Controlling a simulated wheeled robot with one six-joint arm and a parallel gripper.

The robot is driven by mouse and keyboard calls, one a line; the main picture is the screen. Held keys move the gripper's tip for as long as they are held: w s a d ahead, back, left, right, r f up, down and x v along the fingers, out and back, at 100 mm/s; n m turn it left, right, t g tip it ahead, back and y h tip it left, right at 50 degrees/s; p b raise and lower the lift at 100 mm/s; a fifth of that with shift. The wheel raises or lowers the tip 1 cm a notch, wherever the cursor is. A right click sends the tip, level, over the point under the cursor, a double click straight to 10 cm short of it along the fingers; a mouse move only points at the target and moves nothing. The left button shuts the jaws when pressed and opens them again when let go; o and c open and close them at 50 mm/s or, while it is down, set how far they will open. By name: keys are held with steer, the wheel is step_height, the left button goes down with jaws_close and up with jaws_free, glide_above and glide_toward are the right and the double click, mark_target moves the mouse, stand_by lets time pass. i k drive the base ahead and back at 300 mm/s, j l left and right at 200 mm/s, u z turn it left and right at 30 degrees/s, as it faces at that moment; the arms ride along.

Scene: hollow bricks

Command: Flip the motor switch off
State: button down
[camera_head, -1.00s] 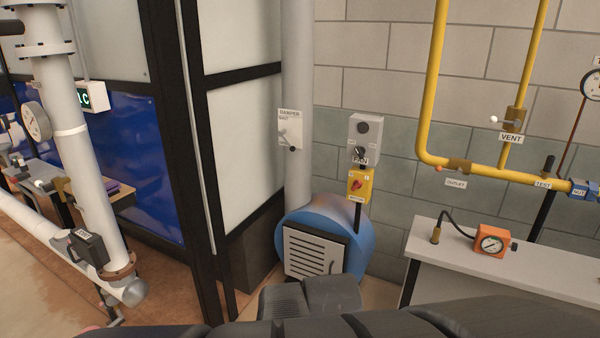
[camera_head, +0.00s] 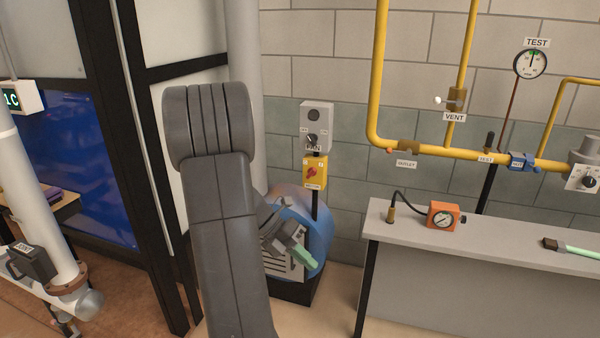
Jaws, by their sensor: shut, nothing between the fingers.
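The motor switch (camera_head: 314,173) is a yellow box with a red rotary knob, on a dark post by the block wall. The knob looks turned at a slant; its position marks are too small to read. My gripper (camera_head: 307,258), with green fingertips, is below the switch and slightly left of it, in front of the blue fan housing (camera_head: 322,228). It points down and to the right and is shut and empty, apart from the switch. My dark arm hides part of the housing and the wall panel.
A grey box (camera_head: 316,125) labelled FAN sits just above the switch. Yellow pipes (camera_head: 378,80) run along the wall. White pipework (camera_head: 35,185) stands at left.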

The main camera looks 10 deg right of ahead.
mark_target(312, 171)
steer(key=i+l, duration=0.1)
steer(key=i, duration=1)
steer(key=i+l, duration=0.1)
steer(key=i, duration=1)
steer(key=j+u, duration=0.05)
